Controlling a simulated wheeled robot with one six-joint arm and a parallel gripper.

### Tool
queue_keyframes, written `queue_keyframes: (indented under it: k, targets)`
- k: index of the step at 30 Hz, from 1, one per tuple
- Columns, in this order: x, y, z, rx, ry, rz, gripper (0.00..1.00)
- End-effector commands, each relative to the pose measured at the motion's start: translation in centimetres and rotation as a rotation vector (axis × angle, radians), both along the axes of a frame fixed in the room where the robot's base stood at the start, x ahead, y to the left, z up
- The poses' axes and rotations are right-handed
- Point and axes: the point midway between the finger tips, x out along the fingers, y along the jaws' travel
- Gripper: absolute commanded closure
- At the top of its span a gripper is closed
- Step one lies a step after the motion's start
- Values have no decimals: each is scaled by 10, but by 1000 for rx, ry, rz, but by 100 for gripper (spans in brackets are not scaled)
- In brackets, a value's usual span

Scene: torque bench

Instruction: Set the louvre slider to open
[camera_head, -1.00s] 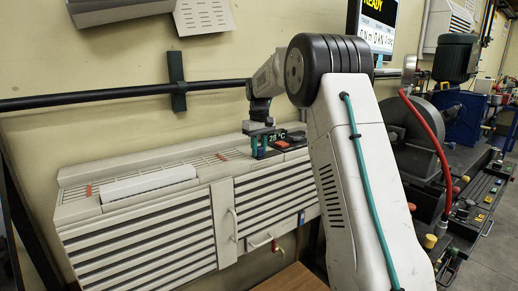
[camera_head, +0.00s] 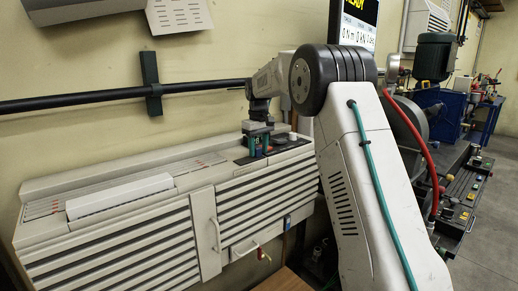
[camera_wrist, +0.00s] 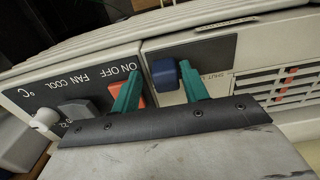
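The louvre slider's blue knob (camera_wrist: 165,73) shows in the wrist view on a dark plate (camera_wrist: 215,52) on top of the pale wall unit. Printed letters like "SHUT" show just right of the right finger. In the head view my gripper (camera_head: 259,146) is down at the unit's top (camera_head: 110,160), and the knob cannot be made out.
An orange-red ON/OFF switch (camera_wrist: 147,98) sits just behind the left finger. A grey FAN/COOL switch (camera_wrist: 78,110) and a pale dial (camera_wrist: 44,118) lie further left. A vent grille with red marks (camera_wrist: 285,90) is at right. A black pipe (camera_head: 100,98) runs along the wall.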

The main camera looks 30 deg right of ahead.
Motion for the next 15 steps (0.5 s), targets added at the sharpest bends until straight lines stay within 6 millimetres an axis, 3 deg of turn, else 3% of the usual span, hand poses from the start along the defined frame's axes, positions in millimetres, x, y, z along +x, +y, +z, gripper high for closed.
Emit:
queue_keyframes:
  k: [15]
  targets:
    - [0,2,2,0,2,2,53]
